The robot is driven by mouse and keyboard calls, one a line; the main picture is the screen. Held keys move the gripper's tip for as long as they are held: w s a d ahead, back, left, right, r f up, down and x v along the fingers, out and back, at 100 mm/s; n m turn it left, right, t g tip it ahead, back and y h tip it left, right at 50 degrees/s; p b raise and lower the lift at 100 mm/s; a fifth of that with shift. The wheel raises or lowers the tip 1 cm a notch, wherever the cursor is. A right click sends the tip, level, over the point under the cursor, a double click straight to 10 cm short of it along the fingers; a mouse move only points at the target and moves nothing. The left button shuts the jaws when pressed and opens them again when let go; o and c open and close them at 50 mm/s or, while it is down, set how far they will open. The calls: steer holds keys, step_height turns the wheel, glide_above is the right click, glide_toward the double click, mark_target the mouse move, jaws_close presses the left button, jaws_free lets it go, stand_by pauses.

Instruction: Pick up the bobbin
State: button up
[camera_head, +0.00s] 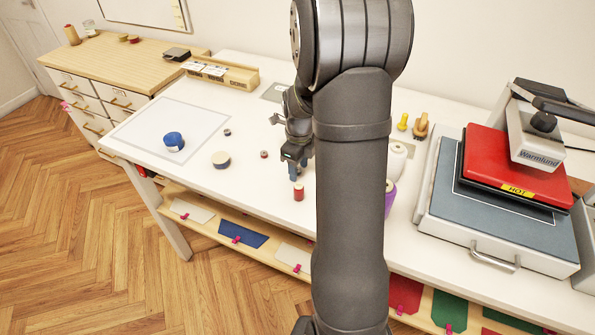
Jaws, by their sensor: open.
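Several small round thread items lie on the white table (205,182), and I cannot tell for certain which is the bobbin. A small red bobbin-like piece (264,154) lies left of my gripper. A small dark ring-like piece (227,132) lies farther left. A taller red spool (299,191) stands upright near the table's front edge, just in front of my gripper. My gripper (294,172) is open and points down over the table, close behind the red spool in the picture. My own arm hides part of the table to its right.
A tan-and-dark roll (220,160) and a blue roll (173,141) lie to the left, the blue one on a pale mat (150,125). White (396,160) and purple (389,199) spools stand right of my arm. A red heat press (505,172) marked HOT fills the right.

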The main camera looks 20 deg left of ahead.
jaws_close()
